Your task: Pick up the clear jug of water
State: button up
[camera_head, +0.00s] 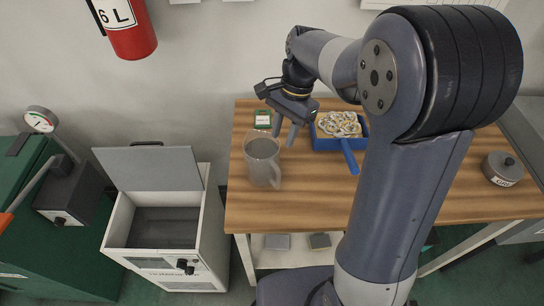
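A grey, semi-transparent jug (262,163) stands upright near the left end of the wooden table (300,205), its handle on its right side. It looks like the clear jug; I cannot make out the water in it. My gripper (282,140) hangs above and behind the jug, pointing down, with two grey fingers spread apart. One finger overlaps the jug's rim in the picture, and I cannot tell whether it touches. Nothing shows between the fingers.
A blue dustpan-like tray (326,143) with pale contents lies right of the jug. A small green-and-white item (263,118) lies behind it. A grey lidded pot (502,169) stands far right. An open white box (165,238) is left of the table. The table's front is clear.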

aim_at(273, 163)
jog(key=x, duration=0.6)
jog(key=p+x, duration=0.1)
jog(key=x, duration=0.2)
jog(key=shift+s+a+f, duration=0.1)
jog(key=shift+s+a, duration=0.3)
jog(key=shift+s, duration=0.05)
grip_shut()
